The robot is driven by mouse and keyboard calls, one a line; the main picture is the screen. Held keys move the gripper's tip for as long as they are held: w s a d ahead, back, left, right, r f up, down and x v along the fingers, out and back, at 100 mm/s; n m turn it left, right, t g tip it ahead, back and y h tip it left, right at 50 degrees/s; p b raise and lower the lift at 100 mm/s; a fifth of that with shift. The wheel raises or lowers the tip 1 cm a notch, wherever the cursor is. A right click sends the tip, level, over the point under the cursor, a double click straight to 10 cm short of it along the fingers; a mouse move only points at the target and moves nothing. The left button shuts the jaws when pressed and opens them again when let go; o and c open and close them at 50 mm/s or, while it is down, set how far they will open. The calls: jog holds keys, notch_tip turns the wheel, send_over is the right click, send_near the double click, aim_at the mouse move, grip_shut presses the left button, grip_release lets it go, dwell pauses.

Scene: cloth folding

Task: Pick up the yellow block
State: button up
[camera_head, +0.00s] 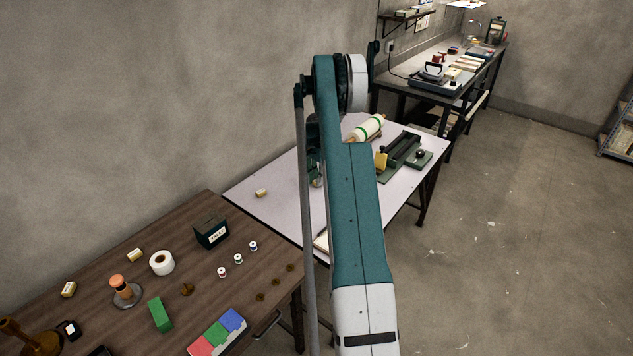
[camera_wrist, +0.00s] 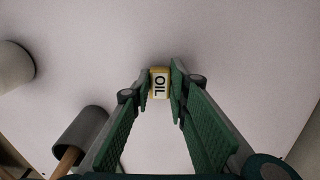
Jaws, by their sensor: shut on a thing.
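A small yellow block (camera_wrist: 159,84) with a white label reading "OIL" is between my gripper's (camera_wrist: 160,86) green fingertips in the wrist view. The fingers are shut on its two sides. In the head view my gripper (camera_head: 316,181) is over the white-topped table (camera_head: 270,177), mostly hidden behind my arm. I cannot tell whether the block touches the table. A similar yellowish block (camera_head: 261,192) lies on the white table, left of my gripper. Two more, one at the far left (camera_head: 68,289) and one near the tape roll (camera_head: 135,255), are on the brown table.
A roller (camera_head: 368,128) and a green device (camera_head: 403,152) with a yellow part (camera_head: 380,160) are right of my arm. The brown table (camera_head: 185,222) carries a dark box (camera_head: 211,232), a tape roll (camera_head: 162,263) and a green block (camera_head: 160,315). A grey cylinder (camera_wrist: 80,135) is left of my fingers.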

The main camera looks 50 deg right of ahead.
notch_tip(320, 180, up, 10)
jog(key=p, duration=0.1)
jog(key=shift+f, duration=0.25)
jog(key=shift+a, duration=0.1)
dwell(0.9)
jog(key=w+a+r+n, duration=0.1)
jog(key=w+a+n, duration=0.2)
jog(key=w+a, duration=0.4)
jog(key=w+a+r+n+p, duration=0.1)
jog(key=w+a, duration=0.6)
jog(key=a, duration=1.5)
jog(key=w+a+r+n, duration=0.2)
jog(key=w+a+n, duration=0.3)
jog(key=a, duration=1)
jog(key=shift+w+r+n, duration=0.25)
jog(key=shift+w+n, duration=0.15)
jog(key=shift+w, duration=0.55)
jog(key=s+a+r+n+p, duration=0.1)
jog(key=a+n, duration=0.3)
jog(key=a, duration=1.8)
jog(key=s+a+r+n, duration=0.2)
jog(key=a+n, duration=0.3)
jog(key=a, duration=1.7)
jog(key=shift+s+a+r+n+p, duration=0.15)
jog(key=shift+s+r+n+p, duration=0.15)
jog(key=shift+s+r+p, duration=0.1)
jog(key=shift+f, duration=0.15)
